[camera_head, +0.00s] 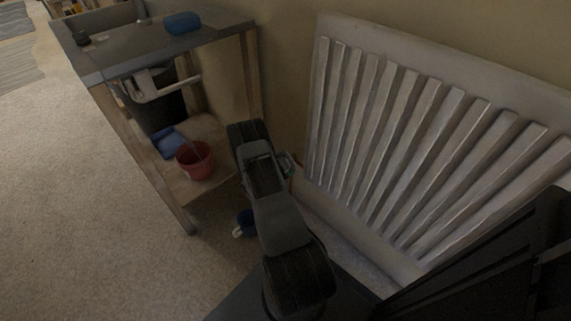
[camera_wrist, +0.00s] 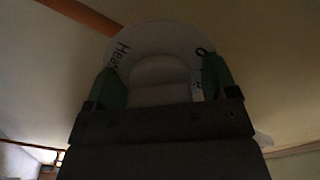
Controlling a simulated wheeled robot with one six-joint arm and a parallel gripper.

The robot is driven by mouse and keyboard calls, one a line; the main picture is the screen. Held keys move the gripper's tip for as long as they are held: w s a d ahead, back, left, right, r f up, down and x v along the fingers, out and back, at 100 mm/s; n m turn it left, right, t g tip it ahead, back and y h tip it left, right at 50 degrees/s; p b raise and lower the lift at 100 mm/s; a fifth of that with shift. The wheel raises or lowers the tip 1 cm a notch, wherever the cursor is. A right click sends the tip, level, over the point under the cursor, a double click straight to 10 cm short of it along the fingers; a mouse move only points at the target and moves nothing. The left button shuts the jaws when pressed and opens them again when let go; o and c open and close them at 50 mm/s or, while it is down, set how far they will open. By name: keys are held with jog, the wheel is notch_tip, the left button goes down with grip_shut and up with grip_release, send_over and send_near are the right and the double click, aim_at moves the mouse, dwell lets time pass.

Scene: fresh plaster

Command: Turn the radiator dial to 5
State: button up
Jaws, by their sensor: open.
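The radiator (camera_head: 420,85) is white and ribbed and stands against the wall at the right of the head view. In the wrist view a round white dial (camera_wrist: 160,38) with a raised middle fills the centre. It carries dark lettering starting "Hea" at its left and small figures at its right; its setting cannot be read. My gripper (camera_wrist: 164,68) is open, with one green finger on each side of the dial's raised part. Whether the fingers touch it cannot be told. In the head view my arm hides most of the gripper and the dial.
A wooden-legged table (camera_head: 130,50) stands left of the radiator, with a blue block (camera_head: 182,23) on top. Its lower shelf holds a red bucket (camera_head: 194,161) and a dark bin (camera_head: 160,108). A blue object (camera_head: 246,222) lies by my arm. The carpet at left is clear.

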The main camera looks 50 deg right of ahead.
jog(key=shift+c, duration=0.4)
jog(key=shift+a, duration=0.1)
jog(key=c, duration=0.8)
